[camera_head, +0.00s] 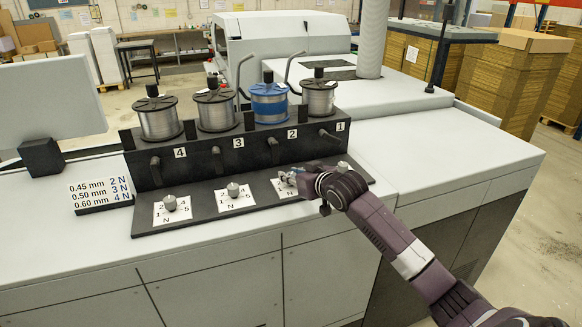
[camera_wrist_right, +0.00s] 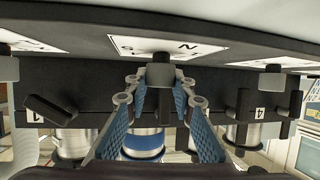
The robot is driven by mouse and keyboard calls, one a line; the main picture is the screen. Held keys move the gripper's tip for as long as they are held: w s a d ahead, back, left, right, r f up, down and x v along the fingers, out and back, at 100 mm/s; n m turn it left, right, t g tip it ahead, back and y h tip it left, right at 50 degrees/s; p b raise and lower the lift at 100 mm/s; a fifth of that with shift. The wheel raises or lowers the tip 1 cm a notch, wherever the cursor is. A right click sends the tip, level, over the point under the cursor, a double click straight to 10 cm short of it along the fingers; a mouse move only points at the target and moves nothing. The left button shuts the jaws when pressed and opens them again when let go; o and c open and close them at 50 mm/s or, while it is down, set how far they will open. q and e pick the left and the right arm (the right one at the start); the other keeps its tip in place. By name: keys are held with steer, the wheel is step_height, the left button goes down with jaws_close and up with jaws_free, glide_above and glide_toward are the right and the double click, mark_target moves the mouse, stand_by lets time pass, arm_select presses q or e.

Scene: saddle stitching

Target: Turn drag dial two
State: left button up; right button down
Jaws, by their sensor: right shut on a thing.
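Drag dial two is a small grey knob (camera_wrist_right: 160,72) in front of a white scale card (camera_wrist_right: 168,48), seen upside down in the right wrist view. My right gripper (camera_wrist_right: 160,85) is shut on this knob, one blue-padded finger on each side. In the head view my right gripper (camera_head: 288,178) covers the knob at station 2, and only part of its card shows. The blue-wrapped spool (camera_head: 269,101) stands above this station. The pointer position of the held dial cannot be made out. My left gripper is in neither view.
Similar dials stand at station 4 (camera_head: 170,203), station 3 (camera_head: 233,189) and station 1 (camera_head: 342,167) along the black base. Grey spools and protruding black pegs are behind them. A sign (camera_head: 98,193) lists wire sizes with newton values. The white machine top at right is clear.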

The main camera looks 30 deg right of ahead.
steer(key=shift+m+h, duration=1.1)
steer(key=shift+h, duration=0.3)
steer(key=shift+m+g+h, duration=0.4)
steer(key=c, duration=1.6)
jaws_free()
steer(key=shift+s, duration=0.15)
steer(key=v, duration=1.1)
steer(key=shift+s+a+r, duration=0.15)
steer(key=shift+s, duration=0.25)
